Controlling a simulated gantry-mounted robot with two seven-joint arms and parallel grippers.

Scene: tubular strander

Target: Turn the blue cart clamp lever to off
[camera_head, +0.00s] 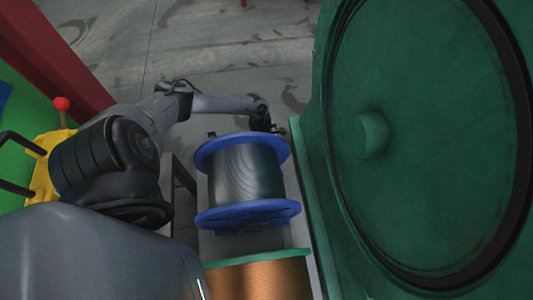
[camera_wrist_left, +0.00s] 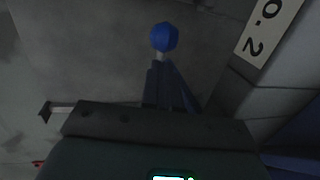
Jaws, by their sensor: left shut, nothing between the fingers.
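The blue ball knob (camera_wrist_left: 164,37) of the clamp lever shows at the upper middle of the left wrist view, with a short pale stem below it. My left gripper's dark fingers (camera_wrist_left: 160,66) are shut and empty, with their tips just below the knob in that view. I cannot tell whether they touch the stem. In the head view my left gripper (camera_head: 272,127) is small and dark at the far end of the blue-flanged spool (camera_head: 246,172). The lever cannot be made out there. My right gripper is not in view.
A copper-wound spool (camera_head: 262,279) with a green flange sits nearer. A large green machine housing (camera_head: 430,130) fills the right side. A yellow part (camera_head: 44,170) with a red ball knob (camera_head: 62,103) stands at left. Open concrete floor (camera_head: 215,50) lies beyond. A label (camera_wrist_left: 268,27) reads "0.2".

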